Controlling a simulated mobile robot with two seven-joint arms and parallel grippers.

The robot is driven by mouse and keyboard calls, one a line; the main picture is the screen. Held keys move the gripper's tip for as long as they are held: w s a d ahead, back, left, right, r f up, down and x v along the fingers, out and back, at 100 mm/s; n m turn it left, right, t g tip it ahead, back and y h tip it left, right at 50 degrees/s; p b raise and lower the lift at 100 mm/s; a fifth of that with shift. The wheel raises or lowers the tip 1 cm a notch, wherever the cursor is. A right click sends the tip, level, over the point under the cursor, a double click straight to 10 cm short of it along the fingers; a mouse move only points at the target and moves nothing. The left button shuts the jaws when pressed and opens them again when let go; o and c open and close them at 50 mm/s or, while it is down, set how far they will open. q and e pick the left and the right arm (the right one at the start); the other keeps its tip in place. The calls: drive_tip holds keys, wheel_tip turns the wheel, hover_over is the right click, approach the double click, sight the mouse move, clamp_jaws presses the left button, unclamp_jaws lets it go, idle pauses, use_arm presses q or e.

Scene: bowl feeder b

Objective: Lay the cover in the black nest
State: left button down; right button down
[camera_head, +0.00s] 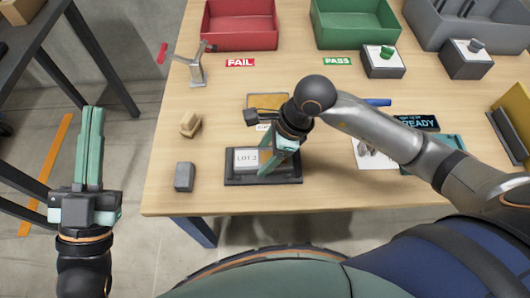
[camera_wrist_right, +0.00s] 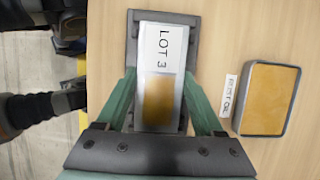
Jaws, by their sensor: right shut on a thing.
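The cover (camera_head: 246,158) is a small light grey box with a white "LOT 3" label. My right gripper (camera_head: 275,165) is shut on it, one finger on each long side in the right wrist view. The black nest (camera_head: 262,181) is a dark tray on the table directly under the cover. In the right wrist view the nest's end (camera_wrist_right: 160,17) shows beyond the cover (camera_wrist_right: 158,75), which lines up roughly with it. I cannot tell whether the cover touches the nest floor. My left gripper (camera_head: 91,110) is shut and empty, off the table's left side.
A yellow-topped grey box (camera_wrist_right: 268,98) lies beside the nest. A grey block (camera_head: 184,177) and a tan block (camera_head: 190,124) stand to the left. The red FAIL bin (camera_head: 240,38) and green PASS bin (camera_head: 354,36) are at the back.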

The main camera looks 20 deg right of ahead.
use_arm(q)
drive_tip(key=shift+s+r, duration=0.1)
drive_tip(key=shift+s+d+r+m+h, duration=0.1)
drive_tip(key=shift+s+r+m+h, duration=0.2)
drive_tip(key=shift+r+h, duration=0.1)
use_arm(e)
drive_tip(key=shift+f, duration=0.1)
use_arm(q)
drive_tip(key=shift+r, duration=0.1)
use_arm(e)
unclamp_jaws()
use_arm(q)
drive_tip(key=shift+w, duration=0.15)
